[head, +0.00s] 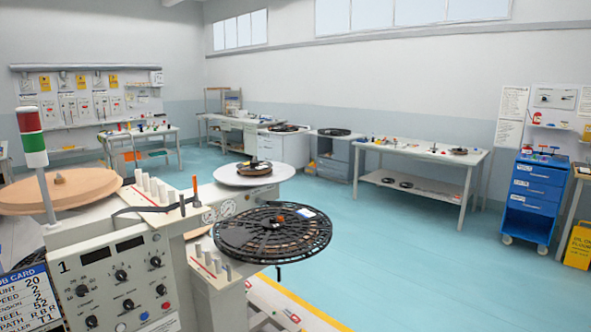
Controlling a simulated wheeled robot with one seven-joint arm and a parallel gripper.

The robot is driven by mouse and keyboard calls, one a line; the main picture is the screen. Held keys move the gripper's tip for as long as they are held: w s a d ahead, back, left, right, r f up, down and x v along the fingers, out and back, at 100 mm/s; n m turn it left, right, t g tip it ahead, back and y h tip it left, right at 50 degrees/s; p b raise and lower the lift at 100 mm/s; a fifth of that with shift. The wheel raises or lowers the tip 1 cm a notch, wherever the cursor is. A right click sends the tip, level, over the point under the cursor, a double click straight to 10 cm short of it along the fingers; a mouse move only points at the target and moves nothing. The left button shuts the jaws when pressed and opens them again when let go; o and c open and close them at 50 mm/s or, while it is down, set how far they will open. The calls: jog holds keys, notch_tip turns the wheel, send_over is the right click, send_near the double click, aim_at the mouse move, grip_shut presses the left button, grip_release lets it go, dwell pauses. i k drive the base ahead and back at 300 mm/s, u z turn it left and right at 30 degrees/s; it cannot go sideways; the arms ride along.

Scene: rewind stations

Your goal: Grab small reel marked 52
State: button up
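My gripper is not in view. A small dark reel (255,168) with a brownish winding lies on a pale round platter (238,176) of the near machine. A large black spoked reel (310,240) lies flat at the machine's front right, with a small orange piece and a pale label on it. Small dark reels (388,181) lie on the lower shelf of the right-hand table, and another small reel (458,151) lies on its top. No reel's number is legible from here, so I cannot tell which is marked 52.
The near machine (110,275) has a knob panel marked 1 and a blue job card (25,290) showing 52. A long table (425,152), a blue drawer cart (534,198) and a yellow floor sign (578,245) stand on the right. The blue-green floor between is clear.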

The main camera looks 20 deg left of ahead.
aim_at(249, 169)
jog(key=z, duration=0.05)
jog(key=i, duration=1.35)
jog(key=u, duration=0.45)
jog(key=i, duration=0.9)
jog(key=u, duration=1.4)
jog(key=i, duration=0.75)
jog(key=u, duration=0.85)
